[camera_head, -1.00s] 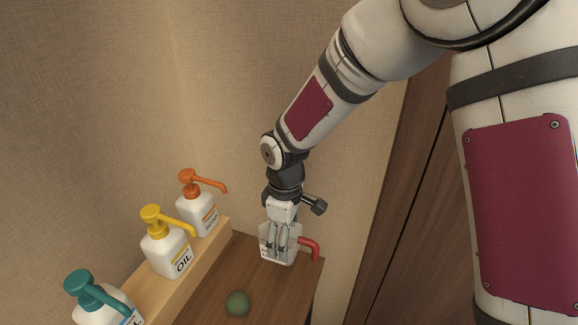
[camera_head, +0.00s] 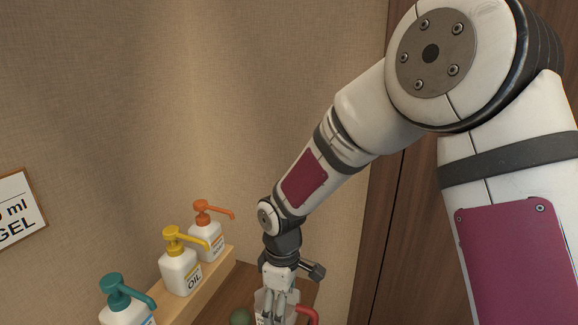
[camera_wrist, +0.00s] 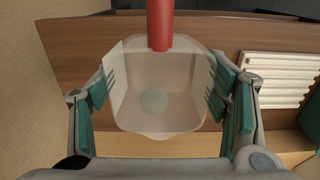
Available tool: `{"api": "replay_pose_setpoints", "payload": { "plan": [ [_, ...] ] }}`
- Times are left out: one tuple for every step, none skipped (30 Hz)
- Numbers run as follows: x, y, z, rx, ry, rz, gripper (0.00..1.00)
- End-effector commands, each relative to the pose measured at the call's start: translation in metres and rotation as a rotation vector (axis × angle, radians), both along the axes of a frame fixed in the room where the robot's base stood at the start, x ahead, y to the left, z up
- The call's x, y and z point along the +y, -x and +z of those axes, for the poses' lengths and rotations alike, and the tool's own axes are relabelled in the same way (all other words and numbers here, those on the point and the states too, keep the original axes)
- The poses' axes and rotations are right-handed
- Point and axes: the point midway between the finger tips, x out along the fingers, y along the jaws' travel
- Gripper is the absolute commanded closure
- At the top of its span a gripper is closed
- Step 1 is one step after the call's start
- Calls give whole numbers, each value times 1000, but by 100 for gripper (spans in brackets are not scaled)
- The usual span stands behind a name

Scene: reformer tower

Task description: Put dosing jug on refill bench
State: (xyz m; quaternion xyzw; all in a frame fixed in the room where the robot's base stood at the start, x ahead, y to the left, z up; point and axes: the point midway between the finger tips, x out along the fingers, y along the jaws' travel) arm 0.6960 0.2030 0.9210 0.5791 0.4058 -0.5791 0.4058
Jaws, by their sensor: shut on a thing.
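The dosing jug is a whitish see-through vessel with a red handle. In the head view the jug (camera_head: 262,303) is partly cut off by the bottom edge, with its handle pointing right. In the wrist view the jug (camera_wrist: 155,75) fills the middle, its red handle at the top. My gripper (camera_head: 278,300) is shut on the jug from above, and in the wrist view its green-padded fingers (camera_wrist: 160,92) press on both sides. A brown wooden top (camera_head: 232,290) lies below; I cannot tell whether the jug touches it or whether this is the refill bench.
Pump bottles with teal (camera_head: 125,312), yellow (camera_head: 180,272) and orange (camera_head: 206,240) heads stand on a pale wooden ledge (camera_head: 215,272). A GEL sign (camera_head: 18,210) hangs on the wall. A white ribbed rack (camera_wrist: 285,80) shows right.

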Motion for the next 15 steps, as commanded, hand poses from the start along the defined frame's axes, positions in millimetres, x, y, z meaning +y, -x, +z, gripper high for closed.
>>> {"api": "replay_pose_setpoints", "payload": {
  "plan": [
    [0,0,0,0,0,0,59],
    [-6,-2,0,0,0,-29,59],
    [-11,-4,-1,0,0,-63,59],
    [-15,-5,-1,0,0,-85,59],
    [-19,-6,-2,0,1,-109,59],
    [-25,-8,-3,1,1,-144,59],
    [-29,-9,-3,1,1,-169,59],
    [-33,-10,-3,1,1,-194,59],
    [-40,-12,-4,1,0,-235,59],
    [-45,-13,-5,1,0,-266,59],
    [-50,-14,-5,1,0,-295,59],
    [-58,-16,-6,1,0,-345,59],
    [-64,-17,-7,1,0,-380,59],
    [-71,-18,-7,1,0,-420,59],
    [-80,-20,-8,1,1,-474,59]
  ]
}}
